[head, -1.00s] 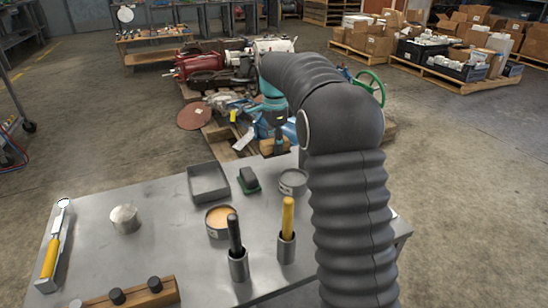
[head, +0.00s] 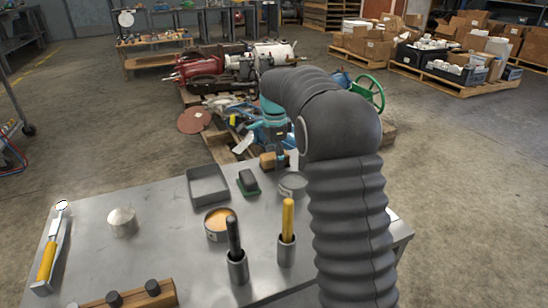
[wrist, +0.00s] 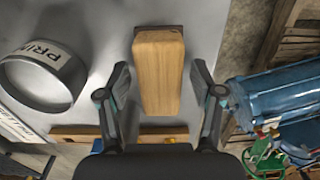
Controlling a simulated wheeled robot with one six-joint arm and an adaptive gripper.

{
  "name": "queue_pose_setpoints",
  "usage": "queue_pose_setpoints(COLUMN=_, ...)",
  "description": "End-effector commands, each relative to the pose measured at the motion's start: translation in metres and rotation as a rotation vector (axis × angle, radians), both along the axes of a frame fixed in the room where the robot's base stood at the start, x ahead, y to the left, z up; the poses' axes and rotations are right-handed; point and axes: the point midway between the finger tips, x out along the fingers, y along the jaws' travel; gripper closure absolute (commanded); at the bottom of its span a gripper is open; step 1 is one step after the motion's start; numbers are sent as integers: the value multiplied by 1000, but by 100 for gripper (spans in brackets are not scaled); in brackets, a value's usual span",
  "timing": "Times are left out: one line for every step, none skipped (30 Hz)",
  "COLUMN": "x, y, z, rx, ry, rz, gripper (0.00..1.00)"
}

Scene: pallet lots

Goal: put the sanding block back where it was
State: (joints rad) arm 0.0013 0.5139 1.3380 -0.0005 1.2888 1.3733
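The sanding block, a light wooden block with a dark edge along its far end (wrist: 158,72), lies between the fingers of my gripper in the wrist view. In the head view it is a small tan block (head: 267,161) at the table's far edge, below my gripper (head: 275,150). My gripper (wrist: 160,92) is open in the wrist view, one finger on each side of the block, with a visible gap on both sides. The block appears to rest on the grey table (head: 150,215). Its underside is hidden.
A grey tin marked PRIM (wrist: 42,75) is left of the block in the wrist view. A grey tray (head: 208,186), a dark block on a green base (head: 248,182), an orange-filled tin (head: 216,222) and two upright handled tools in cups stand nearby. Machinery lies beyond the table.

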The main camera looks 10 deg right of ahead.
Motion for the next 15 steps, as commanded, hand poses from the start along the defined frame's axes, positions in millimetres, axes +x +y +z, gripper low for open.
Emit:
queue_pose_setpoints(x=0, y=0, z=0, rx=0, ry=0, rz=0, gripper=34)
queue_pose_setpoints(x=0, y=0, z=0, rx=0, ry=0, rz=0, gripper=34)
queue_pose_setpoints(x=0, y=0, z=0, rx=0, ry=0, rz=0, gripper=34)
queue_pose_setpoints(x=0, y=0, z=1, rx=0, ry=0, rz=0, gripper=34)
queue_pose_setpoints(x=0, y=0, z=2, rx=0, ry=0, rz=0, gripper=34)
queue_pose_setpoints(x=0, y=0, z=3, rx=0, ry=-1, rz=0, gripper=34)
queue_pose_setpoints(x=0, y=0, z=6, rx=0, ry=-1, rz=0, gripper=34)
queue_pose_setpoints(x=0, y=0, z=9, rx=0, ry=-1, rz=0, gripper=34)
queue_pose_setpoints(x=1, y=0, z=14, rx=0, ry=-2, rz=0, gripper=34)
queue_pose_setpoints(x=1, y=0, z=18, rx=0, ry=-3, rz=0, gripper=34)
queue_pose_setpoints(x=1, y=0, z=23, rx=1, ry=-3, rz=0, gripper=34)
queue_pose_setpoints(x=1, y=0, z=30, rx=0, ry=-2, rz=0, gripper=34)
queue_pose_setpoints(x=1, y=0, z=36, rx=0, ry=-4, rz=0, gripper=34)
queue_pose_setpoints(x=1, y=0, z=42, rx=0, ry=-3, rz=0, gripper=34)
queue_pose_setpoints(x=1, y=0, z=51, rx=0, ry=-3, rz=0, gripper=34)
